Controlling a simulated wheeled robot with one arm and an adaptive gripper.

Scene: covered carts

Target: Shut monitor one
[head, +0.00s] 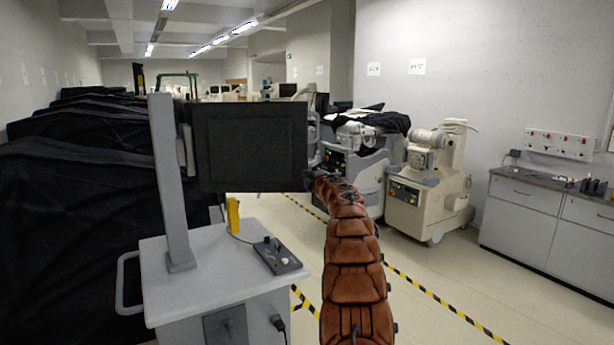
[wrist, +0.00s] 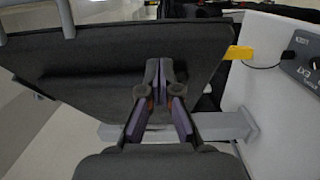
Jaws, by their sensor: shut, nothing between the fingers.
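A black flat monitor (head: 250,147) stands on a grey column (head: 172,190) on a grey cart (head: 210,275). Its panel is upright and faces me in the head view. No label marks it as monitor one. In the wrist view the monitor (wrist: 85,75) is a dark slanted panel filling the left and middle. My gripper (wrist: 160,75) has its two fingers together, with nothing between them. The fingertips overlap the dark panel; I cannot tell whether they touch it. In the head view my arm reaches up to the monitor's lower right corner, and the fingers are hard to make out.
A control box (head: 275,257) and a yellow object (head: 233,214) sit on the cart top. Black-covered carts (head: 80,210) stand close on the left. Beige machines (head: 430,185) and a grey cabinet (head: 545,220) stand right. Taped floor (head: 440,280) lies clear between.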

